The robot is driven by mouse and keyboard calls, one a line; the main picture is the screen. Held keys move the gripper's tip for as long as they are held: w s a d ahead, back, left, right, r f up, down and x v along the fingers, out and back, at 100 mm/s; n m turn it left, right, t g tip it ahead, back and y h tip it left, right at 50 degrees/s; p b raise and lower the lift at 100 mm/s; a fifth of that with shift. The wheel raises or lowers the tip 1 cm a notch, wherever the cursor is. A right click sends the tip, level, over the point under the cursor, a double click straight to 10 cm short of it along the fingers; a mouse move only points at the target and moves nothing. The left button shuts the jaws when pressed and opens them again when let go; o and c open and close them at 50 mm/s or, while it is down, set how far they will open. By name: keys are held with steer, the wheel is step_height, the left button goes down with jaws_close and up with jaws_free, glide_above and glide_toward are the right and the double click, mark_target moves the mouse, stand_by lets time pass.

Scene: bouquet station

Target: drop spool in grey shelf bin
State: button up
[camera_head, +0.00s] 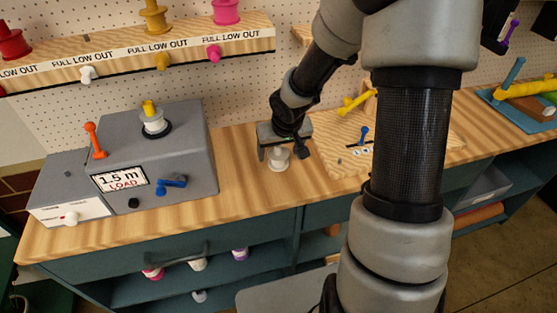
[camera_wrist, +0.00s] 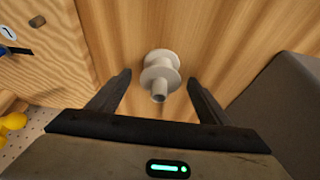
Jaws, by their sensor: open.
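A white spool (camera_head: 278,161) stands on the wooden worktop, to the right of the grey machine. In the wrist view the white spool (camera_wrist: 160,72) shows its flanges and a narrow stem pointing toward me. My gripper (camera_head: 283,153) is above the spool, pointing down, with its fingers spread. In the wrist view the fingertips of my gripper (camera_wrist: 158,77) lie on either side of the spool, with gaps to both sides. A grey bin (camera_head: 487,188) sits on the shelf under the worktop at the right, partly shaded.
A grey machine (camera_head: 150,160) with a "1.5 m LOAD" display stands left. A wooden board (camera_head: 325,160) with small parts lies right of the gripper. A rack (camera_head: 140,50) of coloured spools hangs above. More spools (camera_head: 197,264) sit on the lower shelf.

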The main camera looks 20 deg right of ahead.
steer(key=shift+x, duration=1.05)
steer(key=shift+r, duration=0.1)
steer(key=c, duration=1.3)
